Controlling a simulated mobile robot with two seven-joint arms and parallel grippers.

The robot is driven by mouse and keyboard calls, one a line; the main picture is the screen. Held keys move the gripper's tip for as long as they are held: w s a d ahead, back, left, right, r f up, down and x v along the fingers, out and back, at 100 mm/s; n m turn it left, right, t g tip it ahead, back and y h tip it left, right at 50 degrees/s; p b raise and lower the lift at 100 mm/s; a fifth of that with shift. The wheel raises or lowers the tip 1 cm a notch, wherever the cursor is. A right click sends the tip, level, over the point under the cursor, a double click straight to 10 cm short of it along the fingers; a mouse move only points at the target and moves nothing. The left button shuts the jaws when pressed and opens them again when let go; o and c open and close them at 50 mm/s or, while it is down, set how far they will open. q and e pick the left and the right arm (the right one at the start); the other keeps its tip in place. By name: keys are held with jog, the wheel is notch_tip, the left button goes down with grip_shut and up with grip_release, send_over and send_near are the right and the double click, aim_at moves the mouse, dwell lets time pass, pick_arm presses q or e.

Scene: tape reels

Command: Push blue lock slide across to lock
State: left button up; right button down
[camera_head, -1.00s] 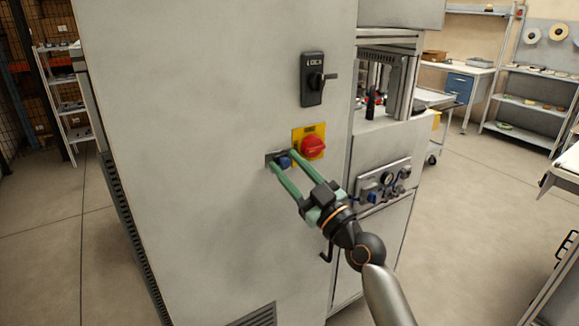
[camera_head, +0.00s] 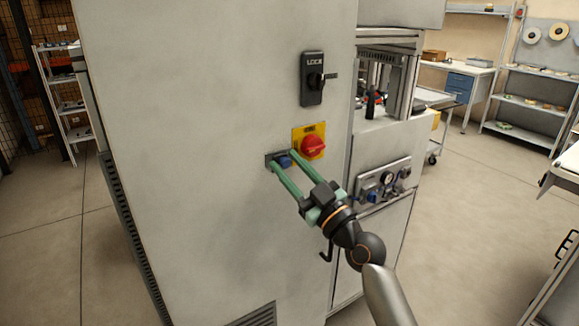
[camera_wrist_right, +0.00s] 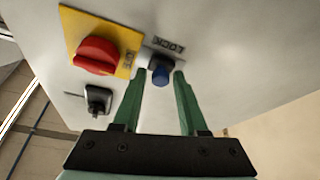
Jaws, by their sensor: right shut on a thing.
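The blue lock slide (camera_head: 285,161) is a small knob on a dark plate (camera_head: 269,158) on the front of the grey cabinet (camera_head: 200,150). In the right wrist view the slide (camera_wrist_right: 160,74) sits between the two green fingertips, and the plate (camera_wrist_right: 152,52) behind it is marked LOCK. My right gripper (camera_head: 283,160) is shut on the slide, one finger on either side; its fingers also show in the right wrist view (camera_wrist_right: 160,76). The slide is partly covered by the fingers in the head view. My left gripper is out of view.
A red rotary switch (camera_head: 313,147) on a yellow plate (camera_head: 299,133) is close above and right of the fingers. A black LOCK handle (camera_head: 312,80) is higher up. A panel with a gauge (camera_head: 386,178) is at the right. The cabinet face left of the slide is bare.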

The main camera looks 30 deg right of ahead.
dwell(0.5)
jog(key=shift+d+f+b, duration=0.15)
jog(key=shift+d+b, duration=0.3)
jog(key=shift+b, duration=0.1)
jog(key=shift+w+d+b, duration=0.1)
jog(key=shift+d+b, duration=0.3)
jog(key=shift+d, duration=0.4)
jog(key=shift+r, duration=0.2)
jog(key=c, duration=0.7)
grip_release()
jog(key=shift+r, duration=0.1)
